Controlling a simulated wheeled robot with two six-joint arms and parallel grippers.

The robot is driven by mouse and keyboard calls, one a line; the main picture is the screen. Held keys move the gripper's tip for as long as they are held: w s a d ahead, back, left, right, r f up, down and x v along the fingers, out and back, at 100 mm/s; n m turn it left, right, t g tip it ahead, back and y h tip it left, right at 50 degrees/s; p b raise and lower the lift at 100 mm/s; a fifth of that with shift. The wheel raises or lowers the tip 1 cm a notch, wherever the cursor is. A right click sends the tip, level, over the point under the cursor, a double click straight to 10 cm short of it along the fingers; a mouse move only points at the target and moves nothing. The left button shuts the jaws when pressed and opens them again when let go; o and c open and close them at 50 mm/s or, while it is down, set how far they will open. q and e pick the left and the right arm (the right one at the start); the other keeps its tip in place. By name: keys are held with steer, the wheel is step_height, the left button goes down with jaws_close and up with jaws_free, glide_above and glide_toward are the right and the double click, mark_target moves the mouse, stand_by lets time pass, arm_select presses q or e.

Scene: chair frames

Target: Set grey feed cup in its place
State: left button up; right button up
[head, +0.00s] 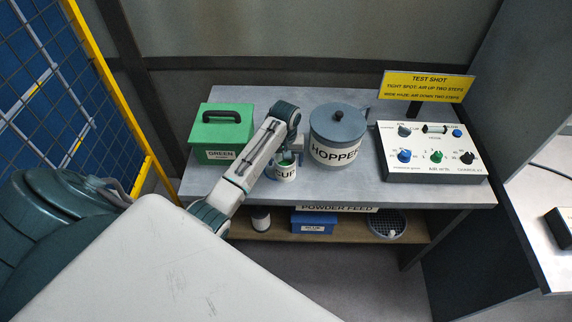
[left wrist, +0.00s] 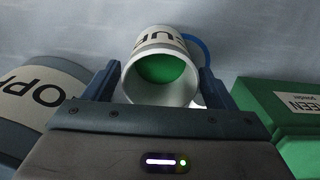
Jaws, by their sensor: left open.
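A grey-white cup (head: 286,172) stands on the grey bench between the green box and the hopper. It bears a partly visible label that seems to read CUP and holds green powder. In the left wrist view the cup (left wrist: 158,43) shows its open rim and a blue handle on its right. My left gripper (head: 289,158) is at the cup, and its dark fingers (left wrist: 157,72) are open, one on each side of the cup. I cannot tell whether they touch it. The grey hopper (head: 338,151) has a lid with a dark knob. My right gripper is out of view.
The green box (head: 221,135) stands close to the cup's left. A control panel (head: 431,152) with knobs and a yellow sign (head: 427,86) is at the right. The lower shelf (head: 350,229) holds a blue box, a jar and a round gridded tray. A yellow-framed fence is at left.

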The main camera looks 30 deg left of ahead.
arm_select(q)
steer(key=c, duration=0.8)
steer(key=shift+r, duration=1.45)
steer(key=shift+c, duration=0.2)
